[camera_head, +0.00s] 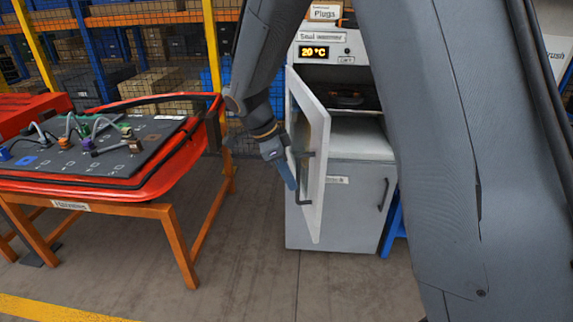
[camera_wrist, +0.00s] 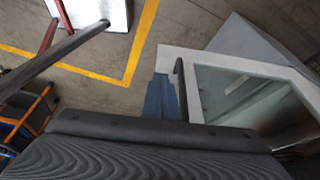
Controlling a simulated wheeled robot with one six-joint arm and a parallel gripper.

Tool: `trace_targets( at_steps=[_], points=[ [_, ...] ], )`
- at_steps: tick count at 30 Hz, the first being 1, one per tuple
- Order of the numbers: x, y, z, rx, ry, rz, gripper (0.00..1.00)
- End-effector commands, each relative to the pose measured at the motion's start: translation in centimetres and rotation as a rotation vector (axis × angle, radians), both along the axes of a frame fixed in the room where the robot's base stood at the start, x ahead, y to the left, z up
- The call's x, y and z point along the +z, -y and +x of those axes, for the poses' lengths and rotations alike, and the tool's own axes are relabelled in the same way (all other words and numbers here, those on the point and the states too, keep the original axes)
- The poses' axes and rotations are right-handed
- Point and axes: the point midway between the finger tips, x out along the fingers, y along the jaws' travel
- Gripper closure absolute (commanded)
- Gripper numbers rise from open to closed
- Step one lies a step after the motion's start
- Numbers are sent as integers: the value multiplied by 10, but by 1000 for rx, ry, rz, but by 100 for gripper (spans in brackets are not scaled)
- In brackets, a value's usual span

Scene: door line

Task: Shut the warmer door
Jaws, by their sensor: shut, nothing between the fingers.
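The warmer (camera_head: 345,155) is a white cabinet with a display reading 20 °C, and its upper compartment is open to view. Its door (camera_head: 310,150) has a white frame and a glass pane and stands swung wide open toward me. A dark handle (camera_head: 303,155) is on the door's left side. My gripper (camera_head: 290,180) is shut and empty, pointing down at the outer side of the door beside the handle. In the wrist view, the blue fingers (camera_wrist: 162,98) are beside the door's frame (camera_wrist: 178,56) and handle; I cannot tell whether they touch.
An orange-legged table (camera_head: 110,208) with a red part and a dark board of cables stands on the left. A lower cabinet door with its own handle (camera_head: 383,195) is below the warmer opening. Bare floor (camera_head: 240,270) lies between table and warmer.

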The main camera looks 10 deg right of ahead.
Motion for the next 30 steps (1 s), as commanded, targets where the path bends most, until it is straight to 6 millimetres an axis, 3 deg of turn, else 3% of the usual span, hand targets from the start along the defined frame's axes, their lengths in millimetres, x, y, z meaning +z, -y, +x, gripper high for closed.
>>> trace_targets(
  at_steps=[5, 9, 15, 30],
  points=[
    [-32, 14, -3, 0, -5, -1, 100],
    [-30, 35, -3, -3, -1, 1, 100],
    [-31, 50, -3, 1, 0, 1, 100],
    [-32, 55, -3, 10, 0, 1, 100]
  ],
)
